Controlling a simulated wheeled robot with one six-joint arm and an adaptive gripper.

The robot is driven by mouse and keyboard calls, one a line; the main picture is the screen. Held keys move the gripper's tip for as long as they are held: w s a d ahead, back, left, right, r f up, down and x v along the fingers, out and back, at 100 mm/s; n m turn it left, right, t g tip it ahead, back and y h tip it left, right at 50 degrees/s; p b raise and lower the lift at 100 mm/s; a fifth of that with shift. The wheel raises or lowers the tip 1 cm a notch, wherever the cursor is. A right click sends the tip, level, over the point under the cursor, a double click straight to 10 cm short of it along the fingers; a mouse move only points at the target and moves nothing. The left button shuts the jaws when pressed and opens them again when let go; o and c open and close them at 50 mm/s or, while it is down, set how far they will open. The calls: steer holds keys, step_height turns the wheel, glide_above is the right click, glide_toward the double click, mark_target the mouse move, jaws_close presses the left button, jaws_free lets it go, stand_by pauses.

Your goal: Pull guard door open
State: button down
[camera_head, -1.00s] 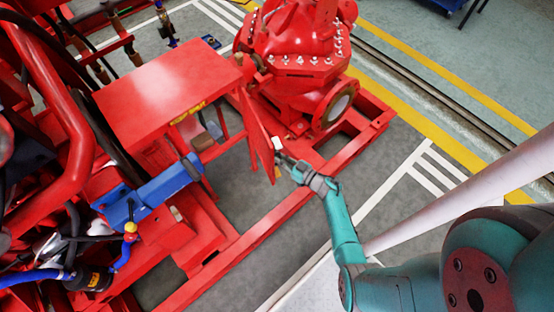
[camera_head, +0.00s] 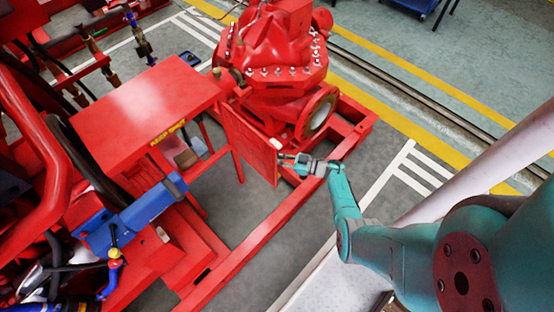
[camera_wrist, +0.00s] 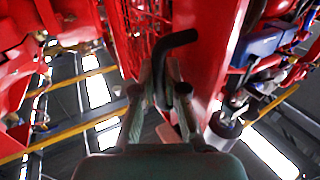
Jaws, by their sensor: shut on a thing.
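The guard door (camera_head: 248,145) is a thin red panel, standing out at an angle from the red guard box (camera_head: 150,110). The box's side is open below its top. My gripper (camera_head: 286,158) is at the door's free edge, on its right. In the wrist view my gripper (camera_wrist: 163,80) has its fingers close together at a black bent handle (camera_wrist: 178,40) beside the red door (camera_wrist: 212,50). The fingers are shut on this handle and hide its lower part. A small pale piece (camera_head: 276,143) shows at the door edge, just above the gripper.
A red pump (camera_head: 275,60) with a round flange stands behind the door. Red base-frame rails (camera_head: 240,245) run along the floor below. A blue part (camera_head: 130,215) and hoses are at left. Clear grey floor (camera_head: 400,145) with yellow and white lines lies to the right.

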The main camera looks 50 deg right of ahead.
steer(key=c, duration=1.2)
jaws_free()
steer(key=v, duration=0.7)
steer(key=shift+s+d, duration=0.15)
